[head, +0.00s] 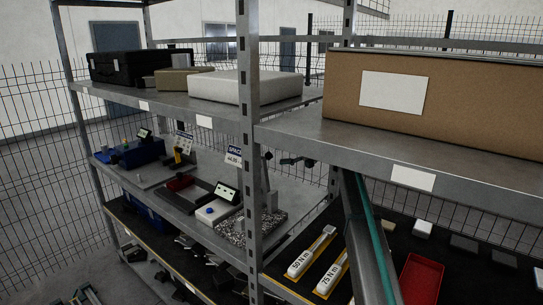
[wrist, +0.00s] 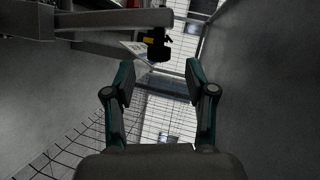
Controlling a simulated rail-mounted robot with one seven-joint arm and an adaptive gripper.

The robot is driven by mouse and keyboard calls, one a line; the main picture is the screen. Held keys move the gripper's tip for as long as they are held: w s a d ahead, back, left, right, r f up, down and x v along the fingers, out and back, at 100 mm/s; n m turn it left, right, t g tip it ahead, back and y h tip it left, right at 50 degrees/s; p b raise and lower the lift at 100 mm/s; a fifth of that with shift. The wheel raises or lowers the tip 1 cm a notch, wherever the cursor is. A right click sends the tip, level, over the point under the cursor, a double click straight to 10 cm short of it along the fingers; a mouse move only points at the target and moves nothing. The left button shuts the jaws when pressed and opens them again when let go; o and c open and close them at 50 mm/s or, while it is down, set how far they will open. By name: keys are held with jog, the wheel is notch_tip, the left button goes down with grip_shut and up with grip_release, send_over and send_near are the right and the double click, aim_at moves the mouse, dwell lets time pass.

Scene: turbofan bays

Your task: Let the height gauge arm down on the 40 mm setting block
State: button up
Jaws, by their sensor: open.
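In the wrist view my gripper (wrist: 158,82) is open, its two teal-edged fingers apart with nothing between them. A grey horizontal bar that looks like the height gauge arm (wrist: 110,19) crosses the upper left, beyond the fingertips. A dark knob-like part (wrist: 158,45) hangs at its right end, apart from the fingers. In the head view the gauge's grey column (head: 264,178) stands partly behind the rack post, over a speckled plate (head: 236,231). A small grey block (head: 271,201), perhaps the setting block, is by the column. I cannot tell whether the gauge arm touches it.
A rack post (head: 249,120) and the upper shelf (head: 330,128) hide part of the work area. A display box with a blue button (head: 212,211) sits left of the plate. A cardboard box (head: 450,110) fills the upper right. Torque wrenches (head: 311,252) and a red tray (head: 421,279) lie lower right.

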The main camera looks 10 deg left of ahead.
aim_at(268, 156)
jog(key=p+x, duration=0.1)
jog(key=x, duration=0.5)
jog(key=shift+a+f+p, duration=0.15)
jog(key=shift+a+p, duration=0.05)
jog(key=shift+p, duration=0.2)
jog(key=shift+c, duration=0.3)
grip_shut()
